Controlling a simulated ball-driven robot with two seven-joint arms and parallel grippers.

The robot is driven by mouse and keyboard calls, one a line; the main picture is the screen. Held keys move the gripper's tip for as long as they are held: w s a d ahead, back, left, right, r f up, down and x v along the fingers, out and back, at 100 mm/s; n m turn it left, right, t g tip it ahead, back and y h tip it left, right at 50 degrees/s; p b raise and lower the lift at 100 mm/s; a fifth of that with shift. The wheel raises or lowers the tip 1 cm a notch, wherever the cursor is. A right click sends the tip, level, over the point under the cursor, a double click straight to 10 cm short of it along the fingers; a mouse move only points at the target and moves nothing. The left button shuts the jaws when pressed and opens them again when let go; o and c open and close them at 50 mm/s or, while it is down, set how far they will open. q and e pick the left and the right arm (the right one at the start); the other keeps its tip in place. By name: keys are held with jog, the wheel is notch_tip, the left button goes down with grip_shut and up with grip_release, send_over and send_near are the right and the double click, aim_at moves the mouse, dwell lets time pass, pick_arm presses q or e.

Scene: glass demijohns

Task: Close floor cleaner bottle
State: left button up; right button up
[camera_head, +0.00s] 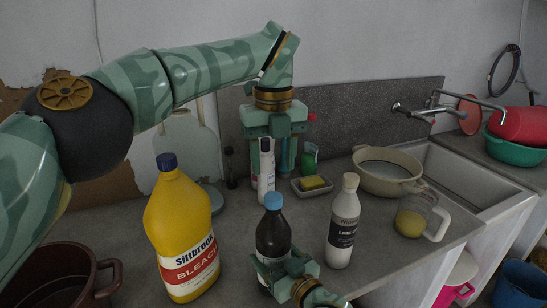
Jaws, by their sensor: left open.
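Several bottles stand on the counter, and no label that I can read says floor cleaner. A slim white bottle (263,180) stands upright below and in front of my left gripper (286,160). This gripper points down, open, with its fingers partly hidden behind that bottle. Whether they touch it I cannot tell. A dark bottle with a blue cap (273,238) stands at the front middle. My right gripper (284,268) is at its lower part and hides some of it; its grip is unclear. A yellow bleach bottle (181,230) has a dark blue cap.
A glass jug (411,218) is at right, before the sink (470,178). A brown pot (54,278) is at front left.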

aim_at(274, 196)
pick_arm(q)
jog(key=shift+n, duration=0.6)
jog(key=shift+f, duration=0.15)
jog(key=shift+f, duration=3.9)
jog(key=c, duration=1)
jog(key=m, duration=0.8)
jog(key=shift+m, duration=0.4)
jog(key=o, duration=1.2)
jog(key=shift+c, duration=0.2)
